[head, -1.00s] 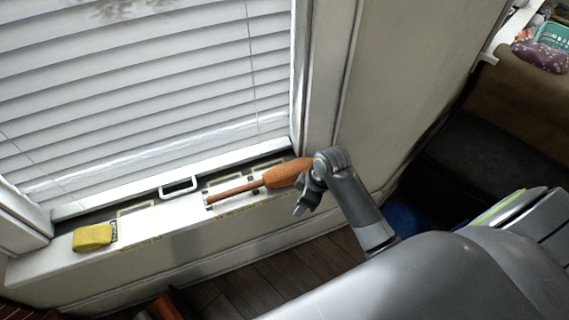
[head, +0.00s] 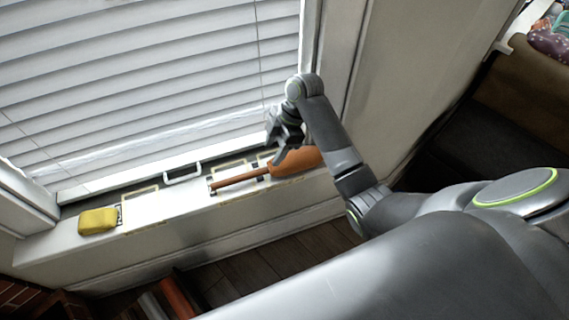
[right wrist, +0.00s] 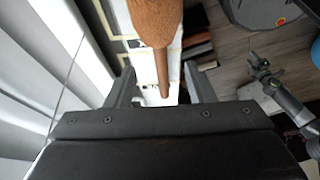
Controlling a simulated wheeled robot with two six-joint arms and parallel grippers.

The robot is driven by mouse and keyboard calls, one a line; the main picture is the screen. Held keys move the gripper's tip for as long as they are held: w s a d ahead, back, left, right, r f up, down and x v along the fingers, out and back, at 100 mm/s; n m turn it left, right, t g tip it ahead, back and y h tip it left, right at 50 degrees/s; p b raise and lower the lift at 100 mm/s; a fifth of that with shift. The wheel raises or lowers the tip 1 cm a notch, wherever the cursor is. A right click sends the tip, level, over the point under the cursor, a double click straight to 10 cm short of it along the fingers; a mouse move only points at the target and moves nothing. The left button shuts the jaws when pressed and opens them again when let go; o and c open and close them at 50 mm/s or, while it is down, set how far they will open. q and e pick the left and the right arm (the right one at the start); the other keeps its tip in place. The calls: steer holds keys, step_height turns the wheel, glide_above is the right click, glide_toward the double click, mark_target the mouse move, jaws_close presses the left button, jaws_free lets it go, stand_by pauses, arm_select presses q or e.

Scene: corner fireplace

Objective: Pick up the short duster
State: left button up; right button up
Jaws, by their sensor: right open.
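The short duster has an orange-brown fuzzy head (head: 297,160) and a thin brown handle (head: 240,179). It lies on the white window sill, handle to the left. My right gripper (head: 274,149) is open and empty above the duster, near where head and handle meet. In the right wrist view the fuzzy head (right wrist: 155,20) is at the top, and the handle (right wrist: 163,75) runs down between the open fingers (right wrist: 161,88), apart from them. What looks like my left gripper (right wrist: 262,68) shows small at the right of that view; its jaws are unclear.
A yellow sponge (head: 98,221) sits at the left of the sill (head: 185,208). A white window handle (head: 183,173) stands behind the duster, below the closed blinds (head: 150,90). The window frame (head: 325,70) rises close to my right arm. Dark wood floor lies below the sill.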

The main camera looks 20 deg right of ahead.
mark_target(266, 168)
steer(key=x, duration=0.7)
steer(key=shift+d+f, duration=0.15)
steer(key=shift+f, duration=0.05)
steer(key=c, duration=0.9)
